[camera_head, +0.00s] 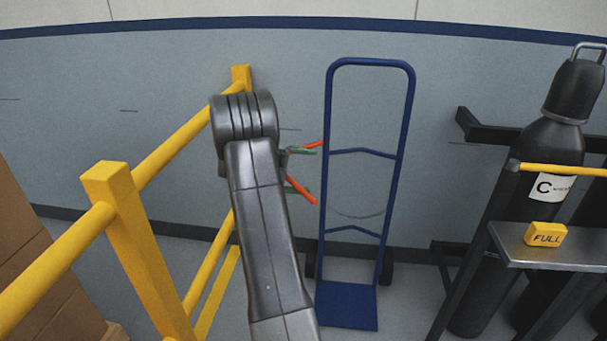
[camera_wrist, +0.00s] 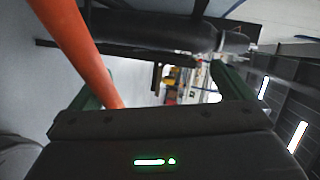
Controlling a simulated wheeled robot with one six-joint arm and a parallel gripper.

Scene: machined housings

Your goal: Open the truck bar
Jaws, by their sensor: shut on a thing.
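The blue hand truck (camera_head: 402,150) stands upright against the wall, its toe plate (camera_head: 346,305) on the floor. An orange bar shows as two short pieces, an upper one (camera_head: 313,144) at the truck's left rail and a lower one (camera_head: 301,191) beside it; my arm hides how they join. My gripper (camera_head: 301,168) is left of the truck, with its green fingers by the orange pieces. In the wrist view the orange bar (camera_wrist: 75,45) runs down beside the left finger. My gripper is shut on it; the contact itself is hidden.
A yellow railing (camera_head: 140,240) stands close on the left, with cardboard boxes (camera_head: 30,250) behind it. Black gas cylinders (camera_head: 548,145) stand in a rack on the right, near a metal shelf with a yellow FULL block (camera_head: 545,235). Floor is clear in front of the truck.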

